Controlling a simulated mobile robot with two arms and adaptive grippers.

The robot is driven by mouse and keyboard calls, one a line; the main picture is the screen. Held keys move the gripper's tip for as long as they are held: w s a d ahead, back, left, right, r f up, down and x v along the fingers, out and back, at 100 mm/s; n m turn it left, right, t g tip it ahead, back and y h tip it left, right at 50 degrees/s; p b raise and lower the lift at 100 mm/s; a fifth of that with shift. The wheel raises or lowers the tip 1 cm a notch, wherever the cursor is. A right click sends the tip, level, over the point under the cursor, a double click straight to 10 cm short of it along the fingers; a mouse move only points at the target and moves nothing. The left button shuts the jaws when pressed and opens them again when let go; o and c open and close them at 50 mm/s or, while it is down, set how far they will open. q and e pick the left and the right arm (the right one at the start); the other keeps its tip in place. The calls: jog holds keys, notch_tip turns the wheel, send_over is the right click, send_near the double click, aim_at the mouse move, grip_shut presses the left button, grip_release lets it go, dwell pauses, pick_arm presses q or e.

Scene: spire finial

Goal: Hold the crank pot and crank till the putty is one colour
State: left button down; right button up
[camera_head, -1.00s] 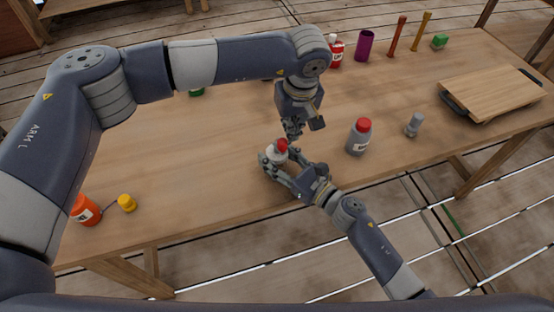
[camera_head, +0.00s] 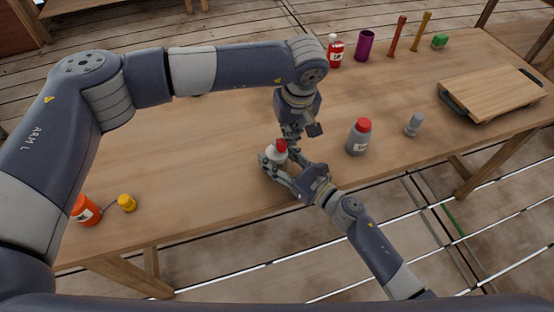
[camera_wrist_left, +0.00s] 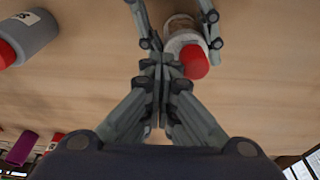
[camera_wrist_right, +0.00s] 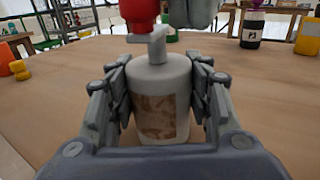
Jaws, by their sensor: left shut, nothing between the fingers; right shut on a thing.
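The crank pot (camera_wrist_right: 158,100) is a pale grey cylinder standing upright on the table. Its window (camera_wrist_right: 158,114) shows putty mottled in lighter and darker brown. A crank arm on its lid carries a red knob (camera_wrist_right: 139,12); the knob also shows in the head view (camera_head: 281,145). My right gripper (camera_head: 276,161) is shut around the pot's body, one finger on each side. My left gripper (camera_wrist_left: 160,68) is shut and empty, pointing down close beside the red knob; I cannot tell whether it touches it. The pot's lower part is partly hidden in the head view.
A grey bottle with a red cap (camera_head: 359,138) and a small grey object (camera_head: 414,124) stand to the right. An orange bottle (camera_head: 85,210) and yellow piece (camera_head: 127,203) are at the left. A board (camera_head: 490,95) lies at the far right. Table between is clear.

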pick_arm(q)
jog(key=shift+s+a, duration=0.45)
jog(key=shift+s, duration=0.35)
jog(key=shift+s+a, duration=0.15)
jog(key=shift+s, duration=0.4)
dwell(1.2)
jog(key=shift+s+d, duration=0.15)
jog(key=shift+s, duration=0.05)
jog(key=shift+w+a+v, duration=0.1)
jog(key=shift+w+v, duration=0.15)
jog(key=shift+v, duration=0.9)
jog(key=shift+w+a+v, duration=0.1)
jog(key=shift+w+v, duration=0.15)
jog(key=shift+v, duration=0.85)
jog(key=shift+w+a+v, duration=0.1)
jog(key=shift+w+v, duration=0.15)
jog(key=shift+v, duration=0.9)
jog(key=shift+r, duration=0.15)
pick_arm(e)
jog(key=o, duration=1.2)
